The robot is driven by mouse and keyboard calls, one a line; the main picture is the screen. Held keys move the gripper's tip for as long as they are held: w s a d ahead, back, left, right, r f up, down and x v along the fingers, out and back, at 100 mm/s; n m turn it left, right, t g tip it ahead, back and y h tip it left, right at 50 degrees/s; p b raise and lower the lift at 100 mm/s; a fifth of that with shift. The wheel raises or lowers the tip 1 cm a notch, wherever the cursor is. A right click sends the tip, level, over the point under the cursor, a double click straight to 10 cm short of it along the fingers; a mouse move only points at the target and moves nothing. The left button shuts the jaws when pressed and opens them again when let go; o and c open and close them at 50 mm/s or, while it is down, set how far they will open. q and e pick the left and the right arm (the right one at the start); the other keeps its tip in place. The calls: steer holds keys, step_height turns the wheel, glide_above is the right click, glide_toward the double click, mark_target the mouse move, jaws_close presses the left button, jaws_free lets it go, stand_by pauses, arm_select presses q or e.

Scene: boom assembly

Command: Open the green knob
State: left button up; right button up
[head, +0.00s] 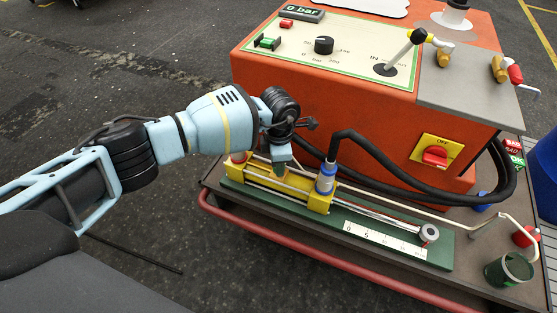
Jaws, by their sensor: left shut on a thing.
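My left gripper (282,160) is at the left half of the yellow cylinder unit (318,202), pointing down at its top. A red cap (238,157) is at the unit's left end, and a blue-collared hose fitting (326,178) stands upright just right of the gripper. A small green switch (267,42) is on the console panel, well above and apart from the gripper. My right gripper is not in view.
The orange console (330,100) stands close behind, with a black knob (324,45), a lever (405,48) and a red OFF switch (435,155). A black hose (400,180) loops in front of it. A dark green can (508,270) stands at the right. A red rail (300,262) edges the bench.

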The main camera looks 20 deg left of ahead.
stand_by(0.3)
arm_select(q)
steer(key=o, duration=0.9)
steer(key=shift+c, duration=0.2)
steer(key=shift+o, duration=0.5)
steer(key=shift+r, duration=0.1)
step_height(320, 180, up, 7)
steer(key=shift+f+p, duration=0.15)
steer(key=shift+p, duration=0.75)
steer(key=shift+r, duration=0.5)
steer(key=shift+s+d, duration=0.1)
